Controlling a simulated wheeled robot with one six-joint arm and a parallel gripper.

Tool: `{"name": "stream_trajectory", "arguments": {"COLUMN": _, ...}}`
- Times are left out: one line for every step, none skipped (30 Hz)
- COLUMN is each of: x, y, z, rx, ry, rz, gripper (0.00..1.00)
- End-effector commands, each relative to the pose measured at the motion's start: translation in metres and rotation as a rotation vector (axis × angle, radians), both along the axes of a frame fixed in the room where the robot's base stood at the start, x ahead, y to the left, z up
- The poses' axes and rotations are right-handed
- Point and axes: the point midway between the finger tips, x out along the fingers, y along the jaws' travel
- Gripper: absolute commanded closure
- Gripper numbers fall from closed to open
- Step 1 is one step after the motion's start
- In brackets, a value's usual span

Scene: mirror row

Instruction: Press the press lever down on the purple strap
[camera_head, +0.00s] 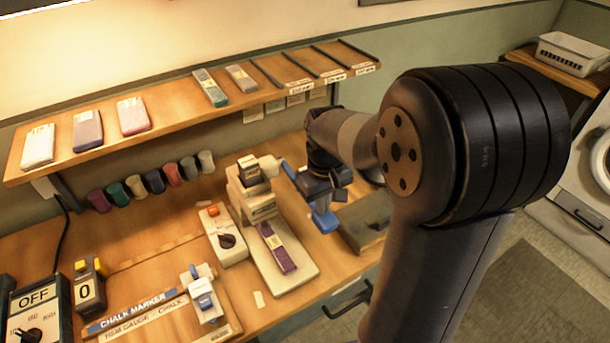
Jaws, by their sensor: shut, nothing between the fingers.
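The cream press (258,205) stands on the bench with a long pale base (300,268). The purple strap (278,247) lies flat along that base, its far end near the press head. A pale rounded lever end (270,165) sticks out to the right at the top of the press and looks raised. My gripper (325,221), dark with blue parts, is just right of the press, shut and empty. Its upper blue part is close to the lever end; I cannot tell whether they touch. My wrist hides part of the bench behind.
Left of the press is a white box with a dark knob (227,241). A blue-topped chalk marker device (203,298) stands in front. A shelf (170,113) with straps and cases runs above. A dark block (365,222) lies right of my gripper.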

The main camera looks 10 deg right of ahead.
Motion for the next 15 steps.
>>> {"name": "stream_trajectory", "arguments": {"x": 0.0, "y": 0.0, "z": 0.001, "rx": 0.0, "ry": 0.0, "rz": 0.0, "gripper": 1.0}}
{"name": "stream_trajectory", "arguments": {"x": 0.0, "y": 0.0, "z": 0.003, "rx": 0.0, "ry": 0.0, "rz": 0.0, "gripper": 1.0}}
{"name": "stream_trajectory", "arguments": {"x": 0.0, "y": 0.0, "z": 0.006, "rx": 0.0, "ry": -0.001, "rz": 0.0, "gripper": 1.0}}
{"name": "stream_trajectory", "arguments": {"x": 0.0, "y": 0.0, "z": 0.008, "rx": 0.0, "ry": -0.001, "rz": 0.0, "gripper": 1.0}}
{"name": "stream_trajectory", "arguments": {"x": 0.0, "y": 0.0, "z": 0.011, "rx": 0.0, "ry": -0.001, "rz": 0.0, "gripper": 1.0}}
{"name": "stream_trajectory", "arguments": {"x": 0.0, "y": 0.0, "z": 0.015, "rx": 0.0, "ry": -0.001, "rz": 0.0, "gripper": 1.0}}
{"name": "stream_trajectory", "arguments": {"x": 0.0, "y": 0.0, "z": 0.019, "rx": 0.0, "ry": -0.001, "rz": 0.0, "gripper": 1.0}}
{"name": "stream_trajectory", "arguments": {"x": 0.0, "y": 0.0, "z": 0.022, "rx": 0.0, "ry": -0.001, "rz": 0.0, "gripper": 1.0}}
{"name": "stream_trajectory", "arguments": {"x": 0.0, "y": 0.0, "z": 0.026, "rx": 0.0, "ry": -0.001, "rz": 0.0, "gripper": 1.0}}
{"name": "stream_trajectory", "arguments": {"x": 0.0, "y": 0.0, "z": 0.029, "rx": 0.0, "ry": -0.001, "rz": 0.0, "gripper": 1.0}}
{"name": "stream_trajectory", "arguments": {"x": 0.0, "y": 0.0, "z": 0.032, "rx": 0.0, "ry": -0.001, "rz": 0.0, "gripper": 1.0}}
{"name": "stream_trajectory", "arguments": {"x": 0.0, "y": 0.0, "z": 0.036, "rx": 0.0, "ry": -0.001, "rz": 0.0, "gripper": 1.0}}
{"name": "stream_trajectory", "arguments": {"x": 0.0, "y": 0.0, "z": 0.039, "rx": 0.0, "ry": -0.001, "rz": 0.0, "gripper": 1.0}}
{"name": "stream_trajectory", "arguments": {"x": 0.0, "y": 0.0, "z": 0.043, "rx": 0.0, "ry": -0.001, "rz": 0.0, "gripper": 1.0}}
{"name": "stream_trajectory", "arguments": {"x": 0.0, "y": 0.0, "z": 0.047, "rx": 0.0, "ry": -0.001, "rz": 0.0, "gripper": 1.0}}
